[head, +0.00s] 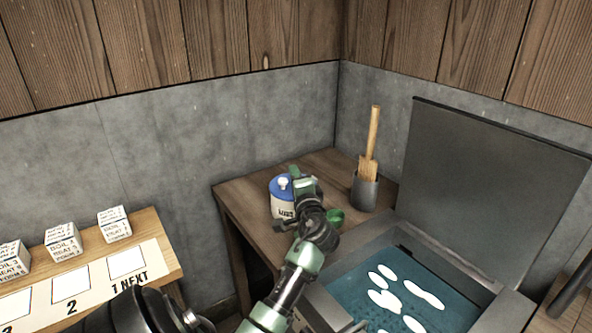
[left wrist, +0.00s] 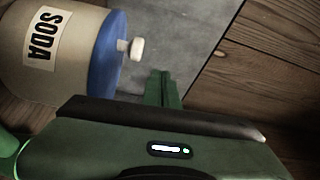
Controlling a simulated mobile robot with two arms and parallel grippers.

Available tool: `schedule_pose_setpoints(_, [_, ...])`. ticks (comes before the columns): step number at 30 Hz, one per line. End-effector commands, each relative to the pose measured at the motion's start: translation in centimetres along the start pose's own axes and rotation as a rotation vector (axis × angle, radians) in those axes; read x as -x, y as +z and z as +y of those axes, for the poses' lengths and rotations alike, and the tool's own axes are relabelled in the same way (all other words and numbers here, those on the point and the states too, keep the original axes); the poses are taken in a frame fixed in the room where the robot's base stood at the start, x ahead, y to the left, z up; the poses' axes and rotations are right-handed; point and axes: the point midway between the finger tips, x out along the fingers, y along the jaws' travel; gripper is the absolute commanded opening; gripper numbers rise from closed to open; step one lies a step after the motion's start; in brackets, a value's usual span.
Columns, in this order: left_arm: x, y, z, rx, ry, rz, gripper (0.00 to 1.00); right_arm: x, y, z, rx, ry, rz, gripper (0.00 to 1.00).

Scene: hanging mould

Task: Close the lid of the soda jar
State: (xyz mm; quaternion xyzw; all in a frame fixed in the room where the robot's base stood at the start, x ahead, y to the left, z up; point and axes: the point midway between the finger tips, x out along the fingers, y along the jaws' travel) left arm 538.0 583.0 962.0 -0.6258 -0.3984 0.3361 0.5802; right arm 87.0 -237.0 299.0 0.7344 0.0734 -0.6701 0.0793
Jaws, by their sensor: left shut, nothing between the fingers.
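My left gripper (head: 304,180) is shut and empty just right of the lid. Its fingers (left wrist: 163,88) show close to the knob, apart from it. My right gripper is out of view.
A grey holder (head: 365,192) with a wooden-handled tool stands right of the jar. An open vat (head: 395,290) with teal liquid and white ovals is in front, its grey cover (head: 490,180) raised. A shelf (head: 165,255) with several labelled blocks is at left.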

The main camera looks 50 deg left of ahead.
Motion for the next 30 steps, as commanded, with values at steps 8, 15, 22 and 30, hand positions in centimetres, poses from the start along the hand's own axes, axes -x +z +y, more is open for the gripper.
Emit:
schedule_pose_setpoints(8, [0.0,0.0,0.0,0.0,0.0,0.0,0.0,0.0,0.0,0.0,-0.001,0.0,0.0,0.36])
schedule_pose_setpoints(15, [0.2,0.0,0.1,0.0,0.001,0.0,0.0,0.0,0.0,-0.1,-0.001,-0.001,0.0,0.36])
schedule_pose_setpoints(22, [3.5,0.0,0.1,0.001,0.003,0.001,0.0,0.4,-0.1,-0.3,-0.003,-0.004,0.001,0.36])
schedule_pose_setpoints(30, [7.3,0.0,0.1,0.001,0.002,0.0,0.0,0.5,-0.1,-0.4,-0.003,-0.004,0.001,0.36])
